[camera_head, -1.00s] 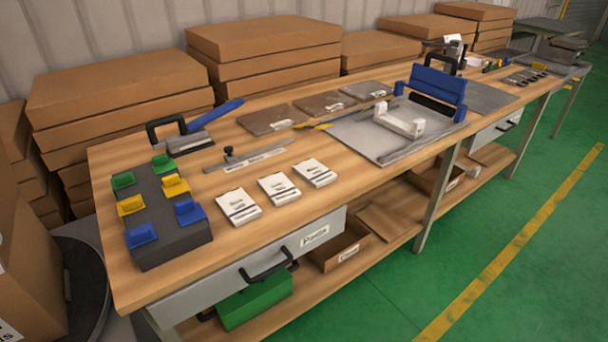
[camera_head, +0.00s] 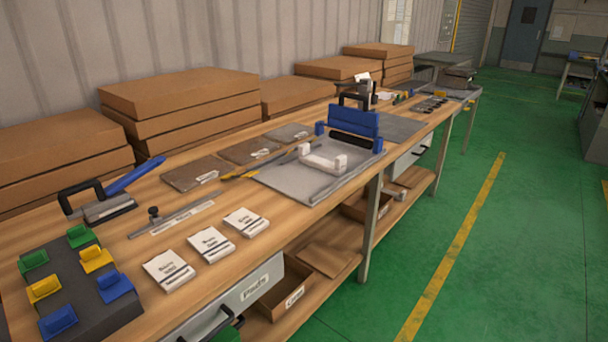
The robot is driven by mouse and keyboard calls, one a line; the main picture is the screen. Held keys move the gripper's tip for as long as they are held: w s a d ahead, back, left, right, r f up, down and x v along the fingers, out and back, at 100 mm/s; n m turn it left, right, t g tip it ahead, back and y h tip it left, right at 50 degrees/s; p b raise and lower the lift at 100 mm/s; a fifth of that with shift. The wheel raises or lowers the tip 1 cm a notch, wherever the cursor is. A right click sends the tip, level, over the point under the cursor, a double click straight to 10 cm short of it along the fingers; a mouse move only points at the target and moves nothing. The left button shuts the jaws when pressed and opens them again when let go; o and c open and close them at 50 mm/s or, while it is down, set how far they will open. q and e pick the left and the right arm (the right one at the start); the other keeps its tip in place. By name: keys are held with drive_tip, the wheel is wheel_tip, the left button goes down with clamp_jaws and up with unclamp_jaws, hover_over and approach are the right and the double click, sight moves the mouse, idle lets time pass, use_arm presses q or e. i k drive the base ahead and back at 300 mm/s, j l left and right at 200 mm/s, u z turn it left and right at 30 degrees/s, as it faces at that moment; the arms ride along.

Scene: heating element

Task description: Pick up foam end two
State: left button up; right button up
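A white U-shaped block (camera_head: 322,158) lies on a grey sheet (camera_head: 275,178) in the middle of the long wooden bench. It looks like foam, but I cannot tell whether it is foam end two. A blue upright fixture (camera_head: 354,125) with a black bar stands right behind it. Three white labelled packs (camera_head: 207,245) lie near the bench's front edge; their labels are too small to read. Neither of my grippers is in view.
A dark block (camera_head: 75,288) with several green, yellow and blue holders sits at the near left. A black-handled tool with a blue lever (camera_head: 105,205) lies behind it. Stacked cardboard boxes (camera_head: 185,108) line the wall. The green floor (camera_head: 455,225) along the bench's right is clear.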

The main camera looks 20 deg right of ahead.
sight(337, 168)
drive_tip(key=i+l+z, duration=0.1)
drive_tip(key=z, duration=0.35)
drive_tip(key=i+l+z, duration=0.1)
drive_tip(key=l+z, duration=0.2)
drive_tip(key=z, duration=0.15)
drive_tip(key=i+l+z, duration=0.35)
drive_tip(key=i+l, duration=0.2)
drive_tip(key=i, duration=0.15)
